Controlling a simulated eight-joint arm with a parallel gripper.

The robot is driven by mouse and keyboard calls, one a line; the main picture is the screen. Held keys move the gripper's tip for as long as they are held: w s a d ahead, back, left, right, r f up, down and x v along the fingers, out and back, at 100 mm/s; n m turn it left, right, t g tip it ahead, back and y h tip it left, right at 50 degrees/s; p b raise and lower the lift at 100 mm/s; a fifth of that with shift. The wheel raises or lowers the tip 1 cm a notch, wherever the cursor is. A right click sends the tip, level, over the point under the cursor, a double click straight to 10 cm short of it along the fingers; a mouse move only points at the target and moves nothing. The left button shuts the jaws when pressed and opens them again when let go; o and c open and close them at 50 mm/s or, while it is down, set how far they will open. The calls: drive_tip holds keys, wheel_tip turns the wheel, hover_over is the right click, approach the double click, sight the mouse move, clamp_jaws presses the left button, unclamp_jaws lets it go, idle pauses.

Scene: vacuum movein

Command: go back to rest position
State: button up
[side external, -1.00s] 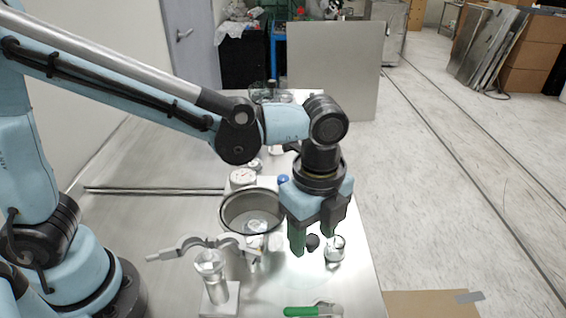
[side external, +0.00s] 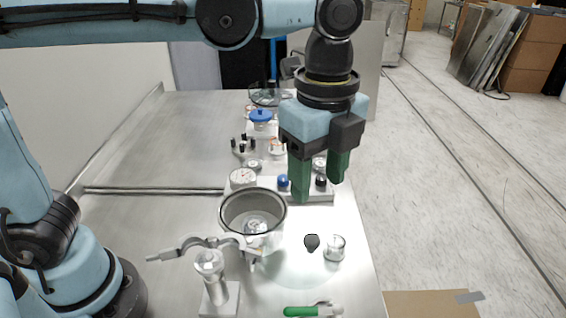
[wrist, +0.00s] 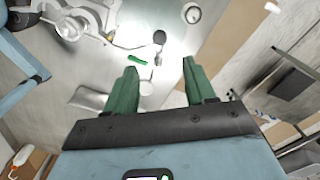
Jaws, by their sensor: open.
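My gripper (side external: 318,190) hangs in the air above the right side of the metal table (side external: 150,220), with its green fingers pointing down. The fingers are apart with nothing between them. In the wrist view my gripper (wrist: 158,72) also shows open and empty over the table. A small black piece (side external: 312,242) stands on the table below it, beside a small glass beaker (side external: 335,248). The beaker also shows in the wrist view (wrist: 191,13).
A clear bowl (side external: 253,212) and a clamp stand (side external: 218,290) are to the left of the beaker. A green-handled tool (side external: 302,311) lies at the front. The table's left part is clear.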

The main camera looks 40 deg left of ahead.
drive_tip(key=shift+r, duration=0.2)
drive_tip(key=a+f+n+t, duration=0.3)
drive_tip(key=a+f+n, duration=0.1)
drive_tip(key=a+n, duration=0.6)
drive_tip(key=s+a+f+n+t, duration=0.1)
drive_tip(key=a+f+n+t, duration=0.3)
drive_tip(key=a+n, duration=0.6)
drive_tip(key=shift+s+a, duration=0.25)
drive_tip(key=shift+a, duration=0.05)
